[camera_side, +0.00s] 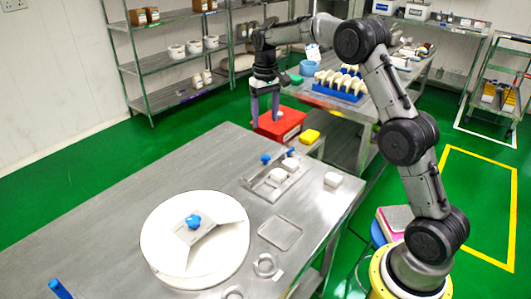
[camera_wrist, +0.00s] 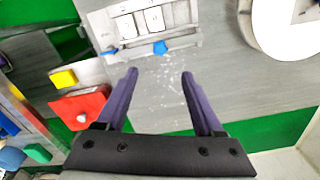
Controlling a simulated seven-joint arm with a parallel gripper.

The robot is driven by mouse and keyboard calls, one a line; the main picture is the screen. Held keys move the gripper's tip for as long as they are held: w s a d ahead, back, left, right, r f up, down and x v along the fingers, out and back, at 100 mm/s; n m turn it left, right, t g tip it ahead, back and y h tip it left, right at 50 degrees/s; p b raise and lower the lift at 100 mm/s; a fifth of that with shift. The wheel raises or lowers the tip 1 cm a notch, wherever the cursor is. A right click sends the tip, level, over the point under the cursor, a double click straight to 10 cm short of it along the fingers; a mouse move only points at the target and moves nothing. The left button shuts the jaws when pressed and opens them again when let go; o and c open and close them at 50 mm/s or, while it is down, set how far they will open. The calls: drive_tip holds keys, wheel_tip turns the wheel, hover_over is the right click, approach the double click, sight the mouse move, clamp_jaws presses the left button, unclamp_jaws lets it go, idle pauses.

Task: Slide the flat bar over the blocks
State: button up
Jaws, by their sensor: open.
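Small white blocks sit at a metal fixture (camera_side: 262,190) on the steel table; one white block (camera_side: 278,174) is in it and another white block (camera_side: 333,180) stands to its right. In the wrist view several white blocks (camera_wrist: 126,26) lie in a row. The flat bar's outline is hard to tell from the fixture. My gripper (camera_side: 265,117) is open and empty, beyond the table's far edge in the side view; its purple fingers (camera_wrist: 160,74) point toward the fixture, apart from it.
A white disc (camera_side: 160,245) with a blue-knobbed plate (camera_side: 195,237) lies on the table. A red box (camera_side: 280,126) and yellow block (camera_side: 310,136) are near my gripper. A blue tray (camera_side: 338,92) of pale pieces stands behind. The table's left part is clear.

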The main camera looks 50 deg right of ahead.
sight(265, 156)
wheel_tip(265, 156, down, 13)
drive_tip(key=shift+f, duration=0.15)
idle(0.4)
clamp_jaws()
idle(1.3)
